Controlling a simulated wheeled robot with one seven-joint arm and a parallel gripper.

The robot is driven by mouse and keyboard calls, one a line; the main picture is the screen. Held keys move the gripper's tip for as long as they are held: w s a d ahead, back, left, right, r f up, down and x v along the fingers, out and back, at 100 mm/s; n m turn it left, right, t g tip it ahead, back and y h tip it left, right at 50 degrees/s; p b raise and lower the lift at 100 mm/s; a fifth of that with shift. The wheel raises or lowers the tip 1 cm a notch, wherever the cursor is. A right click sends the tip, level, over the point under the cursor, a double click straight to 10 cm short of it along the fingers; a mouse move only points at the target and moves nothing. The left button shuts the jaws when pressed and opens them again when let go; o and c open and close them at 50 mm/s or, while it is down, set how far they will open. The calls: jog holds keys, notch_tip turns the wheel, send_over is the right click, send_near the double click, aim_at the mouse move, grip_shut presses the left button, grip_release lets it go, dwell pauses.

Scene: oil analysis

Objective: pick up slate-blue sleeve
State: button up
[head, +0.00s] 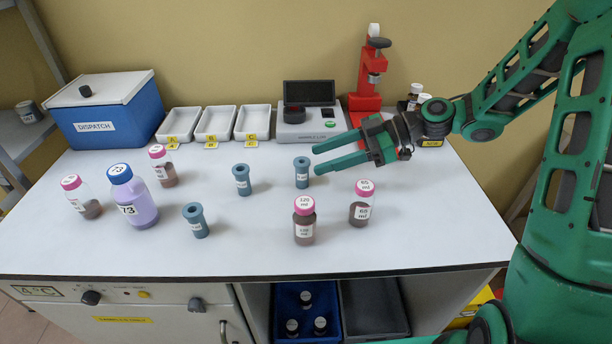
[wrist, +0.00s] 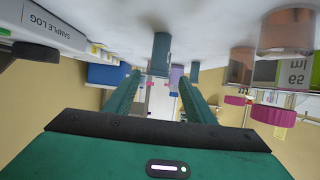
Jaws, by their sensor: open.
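Three slate-blue sleeves stand upright on the white bench: one at the right (head: 301,173), one in the middle (head: 242,181) and one nearer the front (head: 197,222). My gripper (head: 317,160) is open and empty, pointing left, with its fingertips close to the right sleeve. In the wrist view, which is upside down, a sleeve (wrist: 161,55) stands ahead, roughly in line with the gap between my fingers (wrist: 159,82). Another sleeve (wrist: 195,72) shows farther off. I cannot tell whether either finger touches the nearest sleeve.
Pink-capped bottles stand in front of my gripper (head: 304,222) (head: 361,205). More bottles, including a large blue-capped one (head: 138,200), are at the left. Three white trays (head: 214,123), a scale (head: 308,128), a red stand (head: 368,85) and a blue dispatch box (head: 105,118) line the back.

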aim_at(308, 162)
jog(key=x, duration=0.4)
jog(key=shift+a+f, duration=0.2)
jog(key=shift+a, duration=0.05)
jog(key=shift+w+x, duration=0.15)
jog(key=shift+x, duration=1.2)
jog(key=shift+w+x, duration=0.15)
jog(key=shift+x, duration=1.2)
jog(key=shift+r, duration=0.25)
jog(key=c, duration=1.1)
